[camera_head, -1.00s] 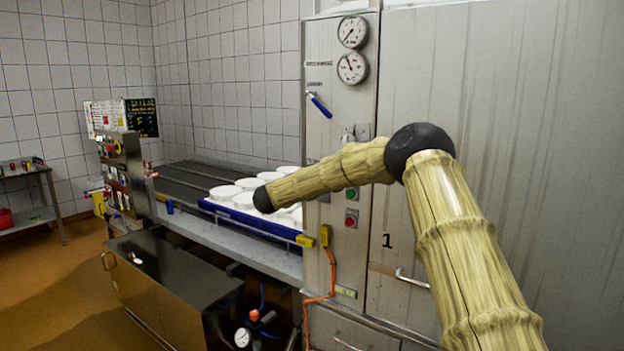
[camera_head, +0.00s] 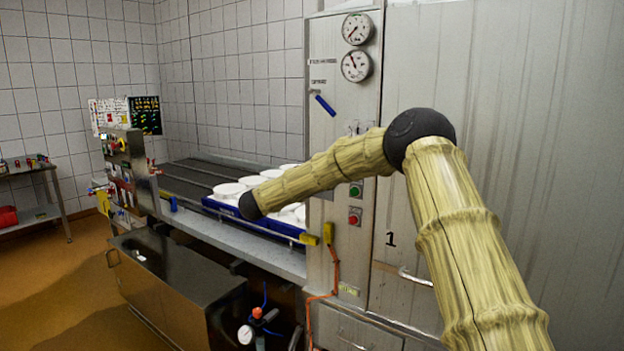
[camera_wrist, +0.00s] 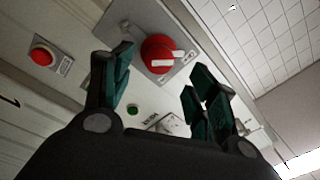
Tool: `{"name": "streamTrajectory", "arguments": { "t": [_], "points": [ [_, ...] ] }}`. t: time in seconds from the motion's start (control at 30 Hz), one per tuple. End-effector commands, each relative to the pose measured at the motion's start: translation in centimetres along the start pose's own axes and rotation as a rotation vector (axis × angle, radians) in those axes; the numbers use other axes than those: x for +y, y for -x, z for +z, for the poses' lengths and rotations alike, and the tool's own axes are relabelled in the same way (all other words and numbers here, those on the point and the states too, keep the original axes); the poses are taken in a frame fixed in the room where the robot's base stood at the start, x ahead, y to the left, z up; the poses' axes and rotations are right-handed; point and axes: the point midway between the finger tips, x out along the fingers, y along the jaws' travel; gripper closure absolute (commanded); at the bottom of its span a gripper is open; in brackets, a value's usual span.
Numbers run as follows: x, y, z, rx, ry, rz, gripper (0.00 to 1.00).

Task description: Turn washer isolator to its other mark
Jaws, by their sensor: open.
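A red rotary knob (camera_wrist: 158,54) with a white bar across it sits on a grey plate (camera_wrist: 183,50) in the wrist view. It looks like the washer isolator, but I can read no label or marks around it. My gripper (camera_wrist: 160,76) is open and empty, with one dark green finger to each side of the knob in the picture. I cannot tell how far the fingertips are from it, and no contact shows. In the head view my gripper does not show, and I cannot make out this knob there.
A red button (camera_wrist: 42,54) and a green button (camera_wrist: 132,109) are near the knob. The steel cabinet has gauges (camera_head: 356,66) and a blue lever (camera_head: 325,105). White moulds (camera_head: 229,189) lie on the blue-edged conveyor (camera_head: 222,211).

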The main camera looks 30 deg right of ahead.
Motion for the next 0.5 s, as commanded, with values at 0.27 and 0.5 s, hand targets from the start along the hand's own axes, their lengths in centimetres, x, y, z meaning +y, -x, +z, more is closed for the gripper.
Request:
{"name": "streamTrajectory", "arguments": {
  "t": [0.27, 0.5],
  "points": [
    [0.0, 4.0, 0.0, -0.001, 0.000, 0.000, 0.42],
    [0.0, 4.9, -0.1, 0.001, 0.000, 0.001, 0.42]
  ]
}}
